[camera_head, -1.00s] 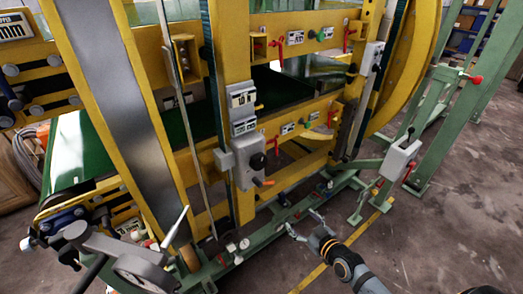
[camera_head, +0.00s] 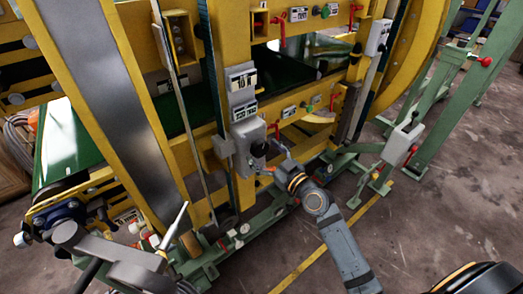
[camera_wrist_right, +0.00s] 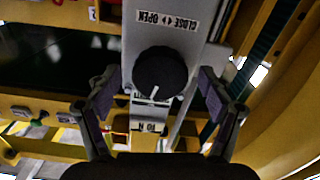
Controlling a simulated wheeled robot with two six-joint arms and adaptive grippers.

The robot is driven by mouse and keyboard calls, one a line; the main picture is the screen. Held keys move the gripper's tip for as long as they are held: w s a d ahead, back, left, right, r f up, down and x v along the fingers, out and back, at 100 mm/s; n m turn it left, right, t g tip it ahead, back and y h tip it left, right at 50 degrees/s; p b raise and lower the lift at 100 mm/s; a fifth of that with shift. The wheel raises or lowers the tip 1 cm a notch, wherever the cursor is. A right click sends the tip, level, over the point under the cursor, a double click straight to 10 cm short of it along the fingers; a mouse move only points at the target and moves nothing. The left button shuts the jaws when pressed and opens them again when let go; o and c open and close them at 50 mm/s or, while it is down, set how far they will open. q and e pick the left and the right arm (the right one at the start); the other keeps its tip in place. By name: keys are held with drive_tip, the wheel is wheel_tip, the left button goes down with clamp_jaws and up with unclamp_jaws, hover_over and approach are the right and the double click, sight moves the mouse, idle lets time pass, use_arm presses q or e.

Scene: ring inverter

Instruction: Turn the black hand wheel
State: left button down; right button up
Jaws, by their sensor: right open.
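The black hand wheel (camera_head: 259,148) is a round black knob on a grey control box (camera_head: 242,134) on the yellow machine frame. In the right wrist view the wheel (camera_wrist_right: 160,70) has a white mark on its face, below a "CLOSE OPEN" label (camera_wrist_right: 168,21). My right gripper (camera_head: 271,158) is close in front of the box and partly overlaps the wheel's area. In the wrist view its fingers (camera_wrist_right: 158,88) are open, one on each side of the wheel, with gaps showing. I cannot tell how far the fingertips are from the wheel in depth.
An orange-red lever (camera_head: 265,171) sits just below the wheel, by my right gripper. A green base rail (camera_head: 262,222) runs beneath the frame. A grey box with a red knob (camera_head: 402,143) stands to the right.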

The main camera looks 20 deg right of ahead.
drive_tip(key=shift+w+a, duration=0.25)
drive_tip(key=shift+w, duration=0.35)
drive_tip(key=shift+c, duration=0.2)
drive_tip(key=c, duration=1.1)
drive_tip(key=shift+m, duration=0.4)
drive_tip(key=m, duration=0.4)
drive_tip(key=shift+m, duration=0.3)
drive_tip(key=m, duration=0.5)
drive_tip(key=shift+s+m+p, duration=0.1)
drive_tip(key=shift+m+p, duration=0.2)
drive_tip(key=shift+p, duration=0.1)
